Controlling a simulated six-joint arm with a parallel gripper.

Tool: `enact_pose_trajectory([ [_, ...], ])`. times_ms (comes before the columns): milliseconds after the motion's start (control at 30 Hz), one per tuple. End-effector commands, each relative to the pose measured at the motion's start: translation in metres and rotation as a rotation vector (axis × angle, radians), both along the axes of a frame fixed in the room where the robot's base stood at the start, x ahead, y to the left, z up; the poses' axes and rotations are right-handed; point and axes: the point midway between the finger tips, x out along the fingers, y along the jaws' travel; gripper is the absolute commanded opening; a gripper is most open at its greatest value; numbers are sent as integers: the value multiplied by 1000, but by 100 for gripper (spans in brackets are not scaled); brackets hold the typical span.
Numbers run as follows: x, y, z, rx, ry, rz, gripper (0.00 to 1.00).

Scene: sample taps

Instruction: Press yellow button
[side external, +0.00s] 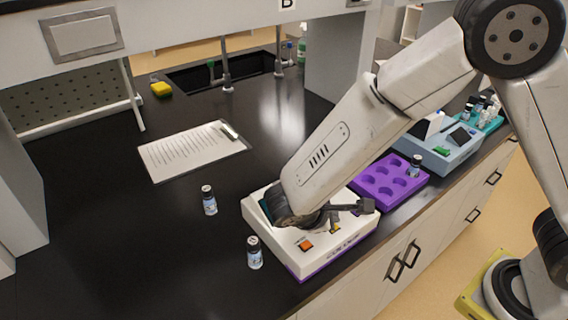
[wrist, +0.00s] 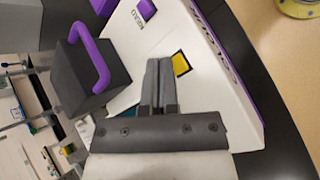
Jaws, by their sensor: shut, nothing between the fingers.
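The white device (side external: 328,252) stands on the black bench under my arm. Its yellow button (side external: 336,229) shows just beside the end of my arm, and an orange button (side external: 305,245) is to its left. In the wrist view the yellow button (wrist: 181,63) is a yellow square with a dark border. My gripper (wrist: 159,62) is shut and empty, with its fingertips just left of the yellow button. I cannot tell its height above the device.
A dark block with a purple handle (wrist: 97,62) stands left of my fingers, and a purple button (wrist: 147,9) is beyond them. A purple rack (side external: 375,194) adjoins the device. Two vials (side external: 209,203) (side external: 254,257) stand to its left. A clipboard (side external: 190,152) lies behind.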

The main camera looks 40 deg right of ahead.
Motion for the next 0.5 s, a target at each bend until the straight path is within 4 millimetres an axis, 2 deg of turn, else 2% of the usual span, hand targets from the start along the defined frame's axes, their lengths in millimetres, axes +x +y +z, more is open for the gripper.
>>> enact_pose_trajectory([
  [500,0,0,-8,1,0,1,0],
])
